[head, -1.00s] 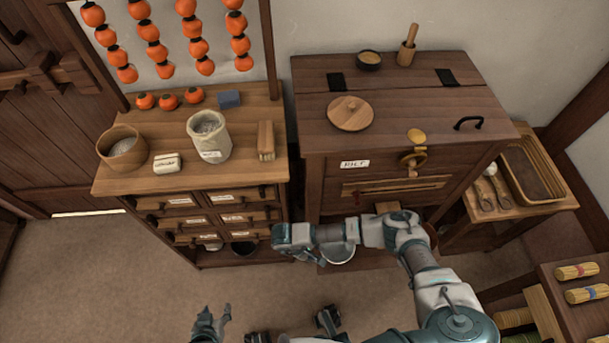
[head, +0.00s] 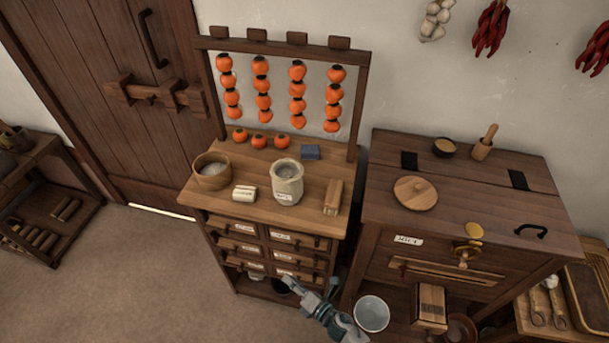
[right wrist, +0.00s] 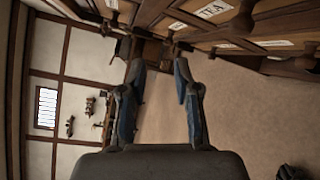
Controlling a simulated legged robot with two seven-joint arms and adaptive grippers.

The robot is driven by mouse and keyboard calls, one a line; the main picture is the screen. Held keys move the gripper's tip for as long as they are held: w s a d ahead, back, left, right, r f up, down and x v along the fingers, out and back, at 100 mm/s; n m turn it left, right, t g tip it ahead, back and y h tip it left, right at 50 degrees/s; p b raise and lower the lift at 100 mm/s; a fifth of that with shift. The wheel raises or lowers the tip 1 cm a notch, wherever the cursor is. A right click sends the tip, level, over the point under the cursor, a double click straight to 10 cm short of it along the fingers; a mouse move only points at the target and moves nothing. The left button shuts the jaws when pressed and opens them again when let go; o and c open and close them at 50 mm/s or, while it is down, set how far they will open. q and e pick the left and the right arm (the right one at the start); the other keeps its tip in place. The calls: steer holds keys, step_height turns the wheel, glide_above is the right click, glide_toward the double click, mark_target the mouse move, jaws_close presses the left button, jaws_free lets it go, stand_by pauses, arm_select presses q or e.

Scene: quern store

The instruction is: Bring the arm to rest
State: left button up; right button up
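My right gripper (head: 309,290) is low in the head view, in front of the drawer chest's lower right part. In the right wrist view my right gripper (right wrist: 160,70) has its two blue-grey fingers apart, with only floor and furniture seen between them. It is open and empty. My left gripper is outside the head view now. Most of my right arm is cut off by the bottom edge.
A drawer chest (head: 255,208) bears a stone jar (head: 287,184), a wooden bowl (head: 211,172) and a brush (head: 333,197). The floor (head: 130,270) at left is clear.

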steer(key=s+d+f+m+g+h+p, duration=0.1)
steer(key=s+d+f+m+h, duration=0.2)
steer(key=d+f+m+h, duration=0.35)
steer(key=s+d+f+m+g+h+p, duration=0.1)
steer(key=s+d+f+m+h, duration=0.2)
steer(key=d+f+m, duration=0.6)
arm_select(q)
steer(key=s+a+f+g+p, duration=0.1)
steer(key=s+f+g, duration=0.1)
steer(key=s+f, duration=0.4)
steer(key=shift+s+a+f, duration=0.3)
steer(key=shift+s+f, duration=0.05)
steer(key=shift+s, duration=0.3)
arm_select(e)
steer(key=s+d+f+m+g, duration=0.2)
steer(key=s+d+f+m, duration=0.1)
steer(key=s, duration=0.4)
steer(key=s+d+f+m+g+h, duration=0.1)
steer(key=s+d+f+m+g, duration=0.1)
steer(key=s+m, duration=0.4)
steer(key=s+d+f+m+g+h, duration=0.1)
steer(key=s+d+f+m+g, duration=0.2)
steer(key=s, duration=0.6)
steer(key=shift+s+d+f+m+g, duration=0.35)
steer(key=shift+d+m+g, duration=0.25)
steer(key=shift+d+m, duration=0.45)
